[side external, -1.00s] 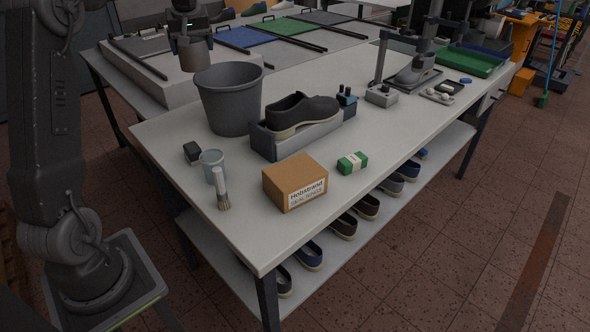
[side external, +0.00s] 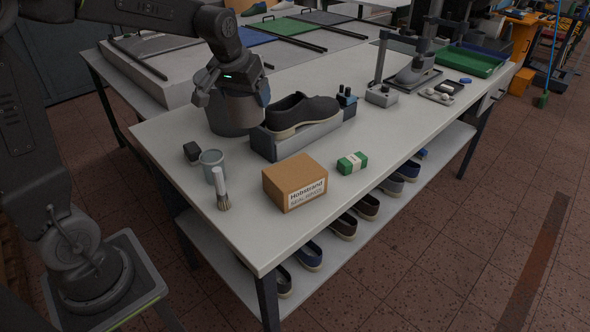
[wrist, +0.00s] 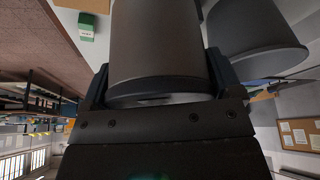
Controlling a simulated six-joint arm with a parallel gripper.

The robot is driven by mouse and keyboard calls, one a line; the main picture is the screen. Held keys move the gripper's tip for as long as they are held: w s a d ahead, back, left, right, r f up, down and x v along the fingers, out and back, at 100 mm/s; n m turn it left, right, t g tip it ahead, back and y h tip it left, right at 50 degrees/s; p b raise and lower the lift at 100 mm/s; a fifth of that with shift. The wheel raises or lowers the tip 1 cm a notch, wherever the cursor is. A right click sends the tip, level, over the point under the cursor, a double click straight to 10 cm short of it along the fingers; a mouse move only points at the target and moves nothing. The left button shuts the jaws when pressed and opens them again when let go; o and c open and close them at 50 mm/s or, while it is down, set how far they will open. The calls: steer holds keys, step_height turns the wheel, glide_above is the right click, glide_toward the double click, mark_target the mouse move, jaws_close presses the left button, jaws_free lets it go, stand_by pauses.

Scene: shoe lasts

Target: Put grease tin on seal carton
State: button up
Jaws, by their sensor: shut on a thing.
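My gripper (side external: 232,88) is shut on the dark grey cylindrical grease tin (side external: 240,108), held in the air in front of the bucket in the side view. In the wrist view the tin (wrist: 160,45) fills the space between the two fingers of my gripper (wrist: 158,80). The seal carton (side external: 283,184) is a brown closed box with a white label, upright near the front of the bench. Its top is bare. The tin is up and to the left of the carton in the side view, apart from it.
A grey bucket (side external: 222,128) stands partly hidden behind the tin. A dark shoe (side external: 302,112) sits in a grey holder. The bench's right front is clear.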

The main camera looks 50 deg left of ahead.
steer(key=shift+w+d+f, duration=0.15)
steer(key=shift+d+f, duration=0.05)
steer(key=shift+f, duration=0.2)
steer(key=shift+w+d+f, duration=0.85)
steer(key=shift+d+f, duration=0.8)
steer(key=shift+f, duration=0.15)
steer(key=shift+w+d+f, duration=0.85)
steer(key=shift+d+f, duration=0.8)
steer(key=shift+f, duration=0.1)
steer(key=shift+w+d+f, duration=0.85)
steer(key=shift+d+f, duration=0.8)
steer(key=shift+f, duration=0.15)
steer(key=shift+f, duration=0.15)
steer(key=o, duration=1)
steer(key=shift+c, duration=0.2)
